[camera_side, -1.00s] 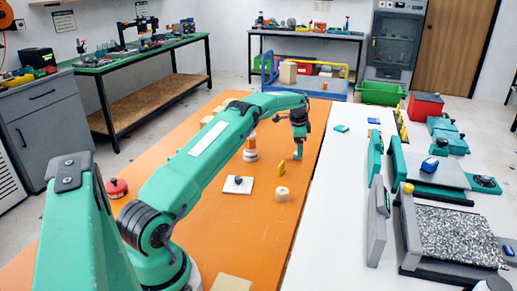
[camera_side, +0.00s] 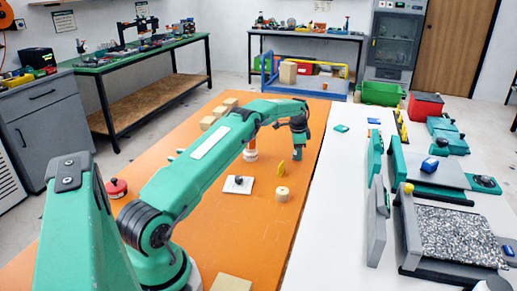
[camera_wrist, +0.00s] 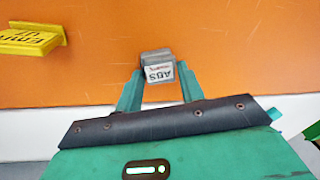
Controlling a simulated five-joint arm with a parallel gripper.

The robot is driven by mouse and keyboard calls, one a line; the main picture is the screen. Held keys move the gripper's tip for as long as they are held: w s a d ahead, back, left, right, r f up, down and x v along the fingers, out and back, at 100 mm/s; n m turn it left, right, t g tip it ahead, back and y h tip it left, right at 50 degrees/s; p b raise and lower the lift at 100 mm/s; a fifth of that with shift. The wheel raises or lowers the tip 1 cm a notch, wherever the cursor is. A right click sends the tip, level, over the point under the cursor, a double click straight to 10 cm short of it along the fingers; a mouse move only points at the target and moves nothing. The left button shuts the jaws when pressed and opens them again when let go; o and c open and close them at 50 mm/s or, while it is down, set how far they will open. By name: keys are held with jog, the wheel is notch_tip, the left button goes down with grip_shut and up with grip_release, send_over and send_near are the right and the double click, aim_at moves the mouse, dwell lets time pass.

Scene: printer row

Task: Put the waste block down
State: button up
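The waste block is a small grey block with a white label reading ABS (camera_wrist: 157,68). In the wrist view it sits between the two teal fingertips of my gripper (camera_wrist: 159,80), which close on its sides. In the side view my gripper (camera_side: 298,155) points straight down, low over the right part of the orange table (camera_side: 255,225). The block is too small there to tell from the fingers, and I cannot tell whether its underside touches the table.
A yellow labelled piece (camera_wrist: 30,38) lies near; it also shows in the side view (camera_side: 281,168). A pale round piece (camera_side: 282,194), a white plate with a dark knob (camera_side: 238,184) and an orange-white cylinder (camera_side: 250,152) stand around. The white bench (camera_side: 335,215) lies right.

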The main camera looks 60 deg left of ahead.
jog(key=c, duration=0.5)
jog(key=shift+c, duration=0.2)
jog(key=shift+r, duration=2.1)
jog(key=d+r, duration=0.6)
jog(key=d, duration=0.5)
jog(key=shift+d+r, duration=0.35)
jog(key=shift+r, duration=0.05)
